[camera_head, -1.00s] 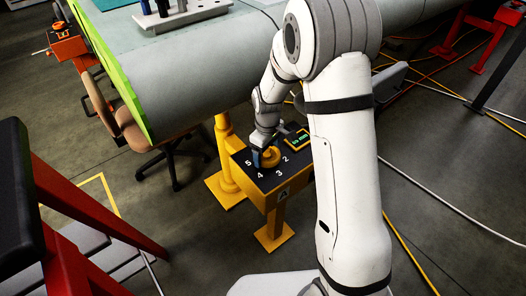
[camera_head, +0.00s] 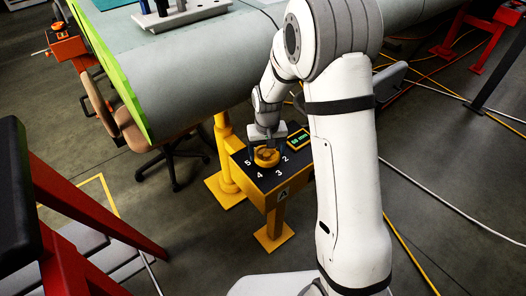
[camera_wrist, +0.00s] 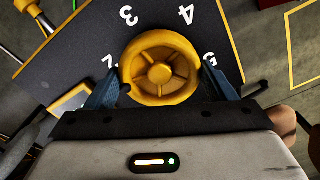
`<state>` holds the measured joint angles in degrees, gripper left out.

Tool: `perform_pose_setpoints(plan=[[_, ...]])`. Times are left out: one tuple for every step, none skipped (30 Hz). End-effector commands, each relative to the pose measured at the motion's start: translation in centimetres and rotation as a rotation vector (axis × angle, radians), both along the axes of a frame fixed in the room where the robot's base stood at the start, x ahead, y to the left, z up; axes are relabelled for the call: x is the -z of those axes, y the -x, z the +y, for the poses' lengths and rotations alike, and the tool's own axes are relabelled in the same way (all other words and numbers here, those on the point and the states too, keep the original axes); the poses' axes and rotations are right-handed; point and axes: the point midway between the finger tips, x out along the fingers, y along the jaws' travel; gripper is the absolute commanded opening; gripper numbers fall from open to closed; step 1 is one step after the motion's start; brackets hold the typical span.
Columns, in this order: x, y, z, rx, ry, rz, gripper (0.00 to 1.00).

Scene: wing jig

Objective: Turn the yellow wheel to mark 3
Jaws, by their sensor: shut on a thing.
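The yellow wheel (camera_head: 266,158) sits on the dark top of a yellow pedestal box, with white marks 2, 3, 4 and 5 around its near side. My gripper (camera_head: 267,151) is down over the wheel. In the wrist view, the blue fingers of my gripper (camera_wrist: 161,85) are on either side of the yellow wheel (camera_wrist: 160,68), gripping its rim. Mark 3 (camera_wrist: 128,15) and mark 4 (camera_wrist: 186,14) show clear there; the marks beside the fingers are partly hidden. I cannot make out a pointer on the wheel.
A small green-lit display (camera_head: 298,138) is on the box, right of the wheel. A large grey wing section (camera_head: 200,75) with a lime-green edge lies behind. A brown chair (camera_head: 150,135) stands left, and a red frame (camera_head: 85,220) is at the near left. Cables cross the floor at right.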

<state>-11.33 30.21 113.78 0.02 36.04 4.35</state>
Motion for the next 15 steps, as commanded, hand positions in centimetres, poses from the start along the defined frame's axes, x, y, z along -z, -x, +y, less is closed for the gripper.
perform_pose_setpoints(plan=[[0.27,0.32,0.01,0.045,0.001,0.010,0.54],[0.27,0.32,0.00,0.073,0.001,0.010,0.54],[0.27,0.31,-0.01,0.111,0.001,0.010,0.54],[0.27,0.31,-0.02,0.140,0.001,0.010,0.54],[0.27,0.31,-0.02,0.168,0.002,0.010,0.54],[0.26,0.31,-0.03,0.206,0.002,0.009,0.54],[0.26,0.31,-0.04,0.234,0.002,0.009,0.54],[0.26,0.30,-0.05,0.263,0.002,0.009,0.54],[0.26,0.30,-0.06,0.300,0.002,0.009,0.54],[0.25,0.29,-0.07,0.329,0.003,0.009,0.54],[0.25,0.29,-0.08,0.358,0.003,0.009,0.54],[0.25,0.29,-0.09,0.395,0.003,0.009,0.54],[0.25,0.29,-0.10,0.424,0.003,0.009,0.54],[0.25,0.29,-0.11,0.453,0.003,0.009,0.54],[0.25,0.29,-0.12,0.490,0.004,0.008,0.54]])
